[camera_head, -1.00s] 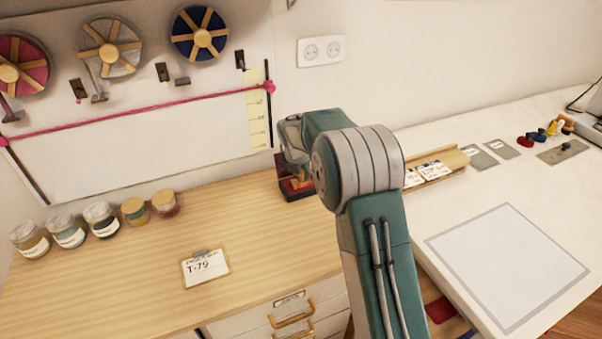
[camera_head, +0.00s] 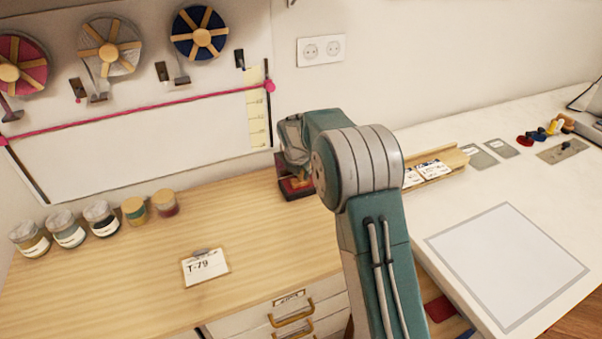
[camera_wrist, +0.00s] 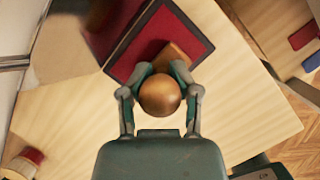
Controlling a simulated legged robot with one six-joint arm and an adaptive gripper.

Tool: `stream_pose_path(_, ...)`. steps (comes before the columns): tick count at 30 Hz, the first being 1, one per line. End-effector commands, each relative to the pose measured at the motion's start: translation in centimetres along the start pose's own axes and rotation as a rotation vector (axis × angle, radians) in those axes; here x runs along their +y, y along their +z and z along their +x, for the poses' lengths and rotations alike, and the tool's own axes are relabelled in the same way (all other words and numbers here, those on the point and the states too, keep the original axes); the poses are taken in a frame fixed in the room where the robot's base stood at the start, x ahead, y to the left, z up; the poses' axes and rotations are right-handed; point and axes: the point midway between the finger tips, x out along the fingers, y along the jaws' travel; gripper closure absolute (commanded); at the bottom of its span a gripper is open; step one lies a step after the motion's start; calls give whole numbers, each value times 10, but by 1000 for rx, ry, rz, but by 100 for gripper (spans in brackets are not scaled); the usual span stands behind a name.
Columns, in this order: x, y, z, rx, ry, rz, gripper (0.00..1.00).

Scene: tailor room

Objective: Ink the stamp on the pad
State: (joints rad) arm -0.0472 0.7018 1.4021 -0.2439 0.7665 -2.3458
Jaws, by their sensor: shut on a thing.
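The stamp (camera_wrist: 160,95) has a round wooden knob and a wooden block below it. My gripper (camera_wrist: 160,76) is shut on the stamp, with a finger on each side of the knob. The ink pad (camera_wrist: 189,29) is a red square with a dark border, under the stamp in the wrist view. The block lies over the pad's lower right part; whether its face touches the pad cannot be told. In the head view the pad (camera_head: 294,190) shows at the back of the wooden counter, and my arm hides most of the gripper and stamp.
Several jars (camera_head: 102,218) stand along the wall at the left. A clipboard card (camera_head: 205,266) marked T-79 lies on the wooden counter (camera_head: 120,290). A wooden rack (camera_head: 445,162) with cards is right of my arm. The white table (camera_head: 430,210) holds a grey-bordered sheet (camera_head: 508,265).

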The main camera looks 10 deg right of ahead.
Motion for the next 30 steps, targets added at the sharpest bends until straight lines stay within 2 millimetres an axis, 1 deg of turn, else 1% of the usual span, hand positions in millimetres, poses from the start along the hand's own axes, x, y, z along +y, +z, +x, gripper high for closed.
stream_pose_path(1, -2, -6, 4, 17, -11, -1, 100)
stream_pose_path(2, -2, -5, 2, 17, -11, -1, 100)
stream_pose_path(12, 0, 6, -24, 8, -5, -1, 100)
stream_pose_path(30, 1, 20, -62, 4, -3, -1, 100)
